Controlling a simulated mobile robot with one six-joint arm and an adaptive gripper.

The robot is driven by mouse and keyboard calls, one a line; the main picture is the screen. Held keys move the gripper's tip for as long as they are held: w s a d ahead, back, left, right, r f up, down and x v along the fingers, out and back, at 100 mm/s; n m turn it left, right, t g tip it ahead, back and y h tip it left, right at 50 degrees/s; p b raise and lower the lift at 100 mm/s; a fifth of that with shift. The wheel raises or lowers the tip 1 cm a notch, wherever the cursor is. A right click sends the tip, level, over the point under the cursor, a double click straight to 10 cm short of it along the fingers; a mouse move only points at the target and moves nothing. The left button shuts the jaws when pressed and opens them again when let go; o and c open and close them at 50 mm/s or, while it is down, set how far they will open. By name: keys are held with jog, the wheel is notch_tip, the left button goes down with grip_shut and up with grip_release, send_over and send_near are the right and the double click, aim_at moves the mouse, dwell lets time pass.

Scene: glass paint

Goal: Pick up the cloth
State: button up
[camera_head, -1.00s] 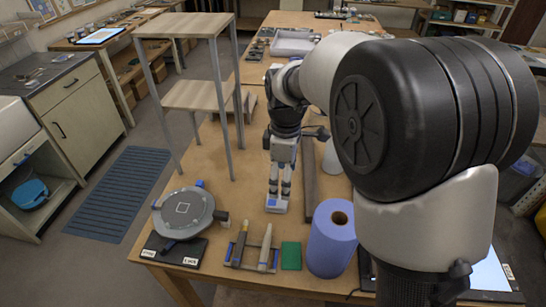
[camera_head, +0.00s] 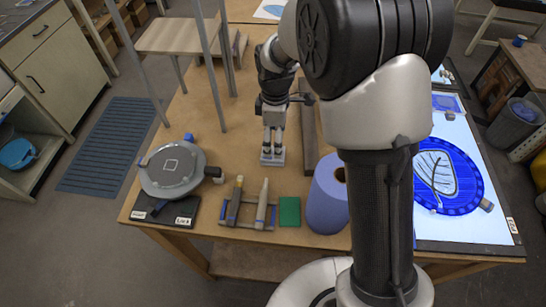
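No cloth shows clearly as such. A small pale grey block with a blue patch (camera_head: 272,159), perhaps the folded cloth, is on or just above the wooden table (camera_head: 232,105). My gripper (camera_head: 272,148) points down at it from above, its two fingers side by side with a narrow gap. The fingertips meet the block's top; I cannot tell whether they grip it or only stand over it. A flat green pad (camera_head: 289,211) lies near the table's front edge, in front of the gripper and apart from it.
A blue roll (camera_head: 327,200) stands right of the green pad. A rack with tools (camera_head: 248,212) and a round grey turntable (camera_head: 172,170) are to the left. A lit panel with a blue leaf disc (camera_head: 446,178) is at right. A dark bar (camera_head: 308,140) lies beside the gripper.

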aim_at(273, 153)
jog(key=f, duration=0.2)
jog(key=f+b, duration=0.1)
jog(key=f, duration=0.2)
jog(key=shift+s+a+f+b, duration=0.3)
jog(key=shift+f+b, duration=0.1)
jog(key=shift+c, duration=0.5)
jog(key=c, duration=1)
jog(key=shift+c, duration=0.2)
notch_tip(273, 153, up, 20)
jog(key=p, duration=0.5)
